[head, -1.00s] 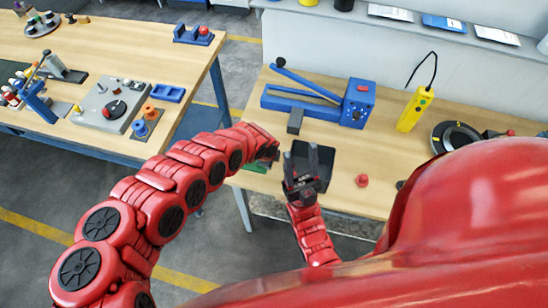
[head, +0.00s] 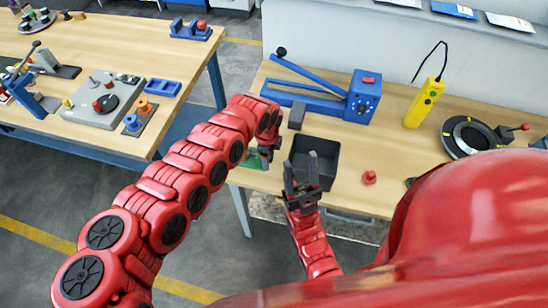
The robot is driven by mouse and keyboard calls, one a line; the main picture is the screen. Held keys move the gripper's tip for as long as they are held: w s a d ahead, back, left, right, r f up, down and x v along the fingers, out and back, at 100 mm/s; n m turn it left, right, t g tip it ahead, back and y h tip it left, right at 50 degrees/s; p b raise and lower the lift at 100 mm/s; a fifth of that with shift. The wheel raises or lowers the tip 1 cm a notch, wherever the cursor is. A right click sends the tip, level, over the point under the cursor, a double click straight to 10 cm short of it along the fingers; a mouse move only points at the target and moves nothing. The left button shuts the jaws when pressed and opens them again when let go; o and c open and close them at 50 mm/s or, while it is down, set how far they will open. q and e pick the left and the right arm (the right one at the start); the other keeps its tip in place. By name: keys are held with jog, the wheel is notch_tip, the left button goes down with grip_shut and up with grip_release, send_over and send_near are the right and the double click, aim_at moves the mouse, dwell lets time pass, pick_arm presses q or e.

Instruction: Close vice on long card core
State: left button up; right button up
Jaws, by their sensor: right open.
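My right gripper (head: 302,170) is open, with two dark fingers pointing up the picture in front of the black tray (head: 327,158). Nothing shows between the fingers. My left gripper (head: 267,150) is at the end of the curled red arm, left of the tray and over a green patch (head: 255,161). Its fingers are small and partly hidden by the arm. I cannot make out a long card core.
A blue lever device (head: 362,98) stands behind the tray, with a yellow handheld unit (head: 424,103) to its right. The left table (head: 100,45) holds several fixtures. A floor gap separates the tables.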

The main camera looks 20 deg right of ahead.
pick_arm(q)
jog(key=shift+w+d, duration=0.1)
dwell(0.3)
jog(key=r+p, duration=0.1)
jog(key=p, duration=0.3)
jog(key=shift+t+p, duration=0.4)
jog(key=shift+f+t+h, duration=0.3)
jog(key=shift+f+h, duration=0.05)
jog(key=shift+h, duration=0.05)
jog(key=shift+s+t+h+p, duration=0.3)
jog(key=shift+t+p, duration=0.1)
jog(key=shift+p, duration=0.45)
jog(key=shift+w+f+b, duration=0.15)
jog(key=shift+f+b, duration=0.2)
jog(key=shift+b, duration=0.35)
jog(key=shift+t+h+b, duration=0.3)
jog(key=shift+t, duration=0.2)
jog(key=shift+r, duration=0.15)
